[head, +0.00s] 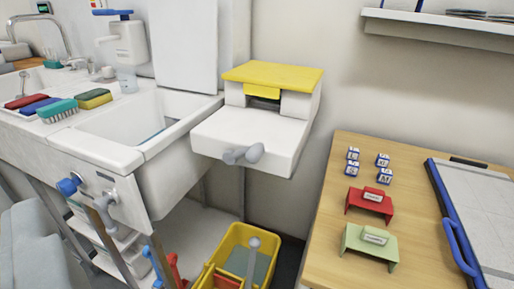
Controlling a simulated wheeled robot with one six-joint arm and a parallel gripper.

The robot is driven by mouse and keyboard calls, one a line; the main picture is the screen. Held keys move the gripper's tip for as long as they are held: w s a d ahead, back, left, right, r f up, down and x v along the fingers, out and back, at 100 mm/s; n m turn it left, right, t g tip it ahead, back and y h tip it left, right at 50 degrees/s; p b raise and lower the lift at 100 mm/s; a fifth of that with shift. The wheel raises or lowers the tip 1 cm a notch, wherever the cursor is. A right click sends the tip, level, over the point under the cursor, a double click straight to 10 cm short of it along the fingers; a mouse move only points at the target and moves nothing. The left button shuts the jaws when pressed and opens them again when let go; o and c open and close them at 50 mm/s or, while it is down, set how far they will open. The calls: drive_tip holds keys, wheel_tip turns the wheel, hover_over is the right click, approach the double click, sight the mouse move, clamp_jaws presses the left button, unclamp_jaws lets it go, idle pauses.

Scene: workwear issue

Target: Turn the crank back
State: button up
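A white box-like unit (240,134) with a yellow lid (272,75) stands against the wall in the middle. A grey crank (244,154) sits on its front face. The crank's rounded knob end points right and slightly up. A second grey handle (105,203) is on the front of the sink unit, near a blue knob (68,186); I cannot tell whether it is a crank too. My gripper is not in view, and nothing is seen touching either handle.
A sink (145,158) with several brushes and sponges on its ledge is at left. A yellow bucket (236,235) with a grey-handled part stands below.

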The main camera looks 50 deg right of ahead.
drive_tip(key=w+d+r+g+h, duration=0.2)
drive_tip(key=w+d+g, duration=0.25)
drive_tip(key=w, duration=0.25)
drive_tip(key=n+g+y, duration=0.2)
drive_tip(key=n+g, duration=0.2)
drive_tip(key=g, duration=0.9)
hover_over(256, 147)
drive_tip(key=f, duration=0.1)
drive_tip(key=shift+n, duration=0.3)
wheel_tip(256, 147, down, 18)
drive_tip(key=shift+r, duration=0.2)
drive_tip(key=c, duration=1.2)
